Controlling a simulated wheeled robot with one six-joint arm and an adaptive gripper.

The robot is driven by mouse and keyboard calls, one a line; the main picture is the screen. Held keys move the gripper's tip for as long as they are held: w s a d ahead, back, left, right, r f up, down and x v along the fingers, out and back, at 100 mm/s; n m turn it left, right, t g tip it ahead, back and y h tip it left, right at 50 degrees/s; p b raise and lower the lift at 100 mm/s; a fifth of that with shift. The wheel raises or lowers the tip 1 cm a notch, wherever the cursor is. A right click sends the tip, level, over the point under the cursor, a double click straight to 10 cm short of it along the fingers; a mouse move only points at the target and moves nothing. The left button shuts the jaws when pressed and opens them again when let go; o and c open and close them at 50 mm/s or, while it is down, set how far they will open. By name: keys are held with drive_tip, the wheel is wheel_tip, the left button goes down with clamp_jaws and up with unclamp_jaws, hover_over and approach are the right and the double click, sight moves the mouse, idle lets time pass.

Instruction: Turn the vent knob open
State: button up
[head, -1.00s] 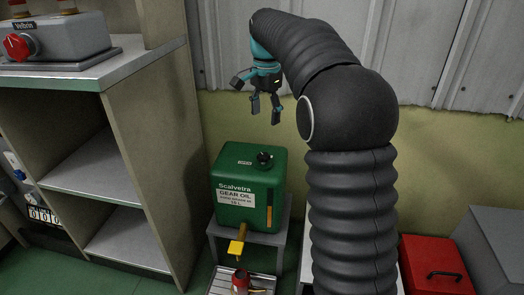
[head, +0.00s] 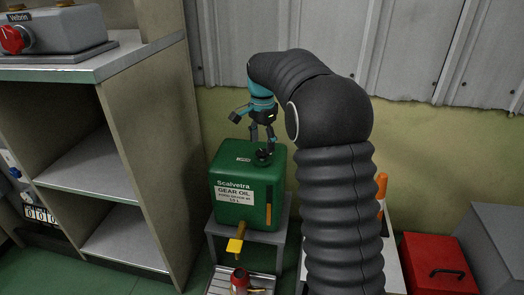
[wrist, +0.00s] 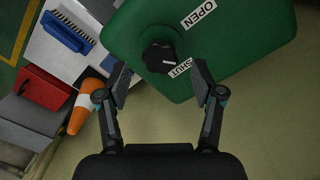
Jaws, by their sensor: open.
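The green gear oil can (head: 228,212) stands on a small grey stand, and it also shows in the wrist view (wrist: 240,50). The black vent knob (wrist: 158,57) is on its top face, between an OPEN label (wrist: 197,15) and a SHUT label (wrist: 181,68). The knob's white mark seems to point toward the SHUT side. In the head view the knob (head: 263,157) is partly behind my fingers. My gripper (head: 262,140) is open and just above the knob. In the wrist view the fingertips (wrist: 160,80) are spread on either side, nearer the camera, with no clear contact.
A yellow-handled tap (head: 235,246) juts from the can's front above a red can (head: 240,280). Shelving (head: 150,150) stands close on the left. An orange cone (wrist: 83,112), a blue brush (wrist: 68,32) and a red box (head: 437,262) are near the can. A corrugated wall is behind.

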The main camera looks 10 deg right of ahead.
sight(262, 153)
drive_tip(key=shift+f, duration=1.35)
drive_tip(key=c, duration=1.1)
drive_tip(key=shift+c, duration=0.2)
drive_tip(key=shift+r+n+p, duration=0.2)
drive_tip(key=shift+n+p, duration=0.6)
drive_tip(key=shift+n, duration=0.2)
drive_tip(key=n+p, duration=0.1)
drive_tip(key=n, duration=0.1)
drive_tip(key=shift+n+p, duration=0.3)
drive_tip(key=shift+p, duration=0.1)
drive_tip(key=n+p, duration=0.2)
drive_tip(key=n, duration=0.3)
drive_tip(key=shift+f+n+p, duration=0.15)
drive_tip(key=shift+n+p, duration=0.15)
